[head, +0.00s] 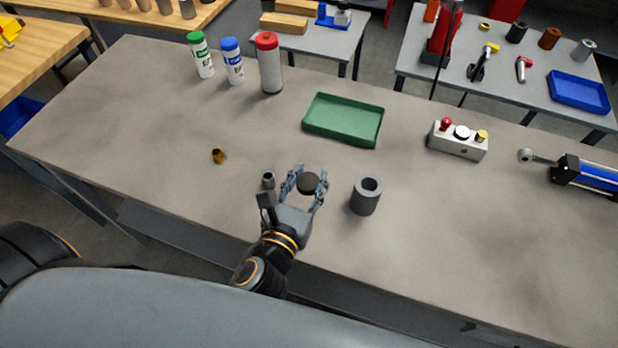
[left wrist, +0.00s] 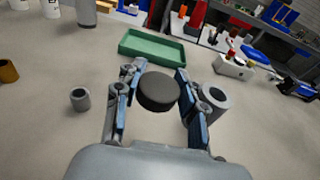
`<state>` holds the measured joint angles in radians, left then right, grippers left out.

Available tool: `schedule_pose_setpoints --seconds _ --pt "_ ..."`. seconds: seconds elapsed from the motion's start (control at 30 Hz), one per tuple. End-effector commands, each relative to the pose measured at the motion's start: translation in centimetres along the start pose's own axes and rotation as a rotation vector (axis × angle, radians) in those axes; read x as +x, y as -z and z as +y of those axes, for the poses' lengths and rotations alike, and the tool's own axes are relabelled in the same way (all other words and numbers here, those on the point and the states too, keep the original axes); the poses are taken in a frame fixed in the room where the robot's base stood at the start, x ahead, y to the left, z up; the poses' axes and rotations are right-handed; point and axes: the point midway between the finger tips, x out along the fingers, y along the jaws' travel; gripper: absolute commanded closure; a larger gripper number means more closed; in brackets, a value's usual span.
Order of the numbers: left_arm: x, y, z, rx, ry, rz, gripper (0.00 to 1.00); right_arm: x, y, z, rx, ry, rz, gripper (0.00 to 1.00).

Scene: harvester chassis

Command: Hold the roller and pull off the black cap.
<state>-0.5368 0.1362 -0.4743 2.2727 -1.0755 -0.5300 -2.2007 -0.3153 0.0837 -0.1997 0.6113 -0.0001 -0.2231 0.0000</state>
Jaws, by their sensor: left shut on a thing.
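My left gripper (head: 306,188) is over the front middle of the table, with its fingers on either side of a round black cap (head: 309,182). In the left wrist view my left gripper (left wrist: 158,88) is closed on the dark disc of the black cap (left wrist: 158,91). Whether anything sits under the cap is hidden. A grey hollow cylinder (head: 365,198), possibly the roller, stands upright just right of the gripper, apart from the cap. It also shows in the left wrist view (left wrist: 211,103). My right gripper is not in view.
A small grey bushing (head: 268,180) stands just left of the gripper, and a brass bushing (head: 219,156) farther left. A green tray (head: 343,121) lies behind. A button box (head: 458,139) and a blue cylinder (head: 588,176) are to the right. Several bottles (head: 232,62) stand at the back left.

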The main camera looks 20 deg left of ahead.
Motion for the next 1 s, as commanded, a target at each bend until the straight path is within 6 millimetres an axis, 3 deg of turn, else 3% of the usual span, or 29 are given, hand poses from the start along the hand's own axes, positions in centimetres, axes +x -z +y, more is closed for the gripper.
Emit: schedule_pose_setpoints --seconds 0.1,0.2,0.37,0.53,0.73,1.0 --pt "2.7 2.8 0.7 0.002 -0.002 -0.002 0.99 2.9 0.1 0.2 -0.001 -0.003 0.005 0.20" --pt "4.1 4.0 1.1 0.001 -0.001 -0.002 0.99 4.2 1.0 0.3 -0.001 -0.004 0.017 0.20" --pt "5.2 4.7 1.4 0.000 -0.001 -0.001 0.99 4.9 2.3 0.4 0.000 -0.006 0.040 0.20" --pt "6.5 6.1 1.8 0.001 -0.001 -0.001 0.99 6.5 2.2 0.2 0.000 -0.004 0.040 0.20" --pt "6.6 8.3 1.7 0.000 0.000 0.000 0.99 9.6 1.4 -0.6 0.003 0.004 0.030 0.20" --pt "6.6 8.4 1.7 0.001 0.001 0.001 0.99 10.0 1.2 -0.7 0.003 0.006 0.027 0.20"
